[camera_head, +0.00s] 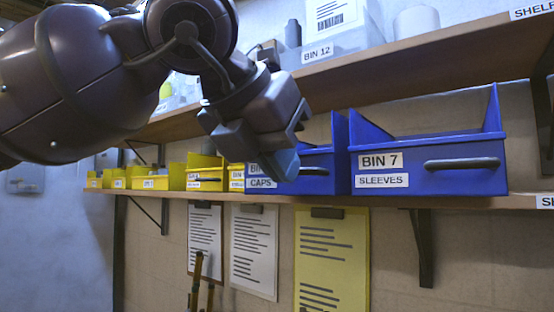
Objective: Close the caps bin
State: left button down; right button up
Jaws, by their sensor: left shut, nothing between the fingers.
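The caps bin (325,182) is a blue open-topped bin on the lower shelf, with a white "CAPS" label and a dark handle on its front. My left arm comes in from the upper left. Its gripper (284,152) is shut and empty, in front of the caps bin, and hides its upper left part and much of its number label. I cannot tell whether the gripper touches the bin, or how far the bin stands out from the shelf. My right gripper is not in view.
A blue bin labelled "BIN 7 SLEEVES" (430,149) stands just right of the caps bin. Several yellow bins (205,170) stand to its left. The upper shelf (430,68) holds BIN 12 (345,42) above. Clipboards (332,262) hang below the lower shelf.

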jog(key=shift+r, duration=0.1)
pick_arm(q)
jog(key=w+d, duration=0.2)
jog(key=w, duration=0.1)
jog(key=w+d, duration=0.3)
jog(key=w, duration=0.1)
jog(key=w+d+p, duration=0.1)
jog(key=w+d, duration=0.1)
jog(key=w, duration=0.1)
jog(key=shift+w+d, duration=0.3)
jog(key=shift+d, duration=0.1)
jog(key=shift+w, duration=0.1)
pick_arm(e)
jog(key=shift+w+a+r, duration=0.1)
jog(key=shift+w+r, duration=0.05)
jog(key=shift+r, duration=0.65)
pick_arm(q)
jog(key=shift+a+f, duration=0.1)
jog(key=shift+f, duration=0.05)
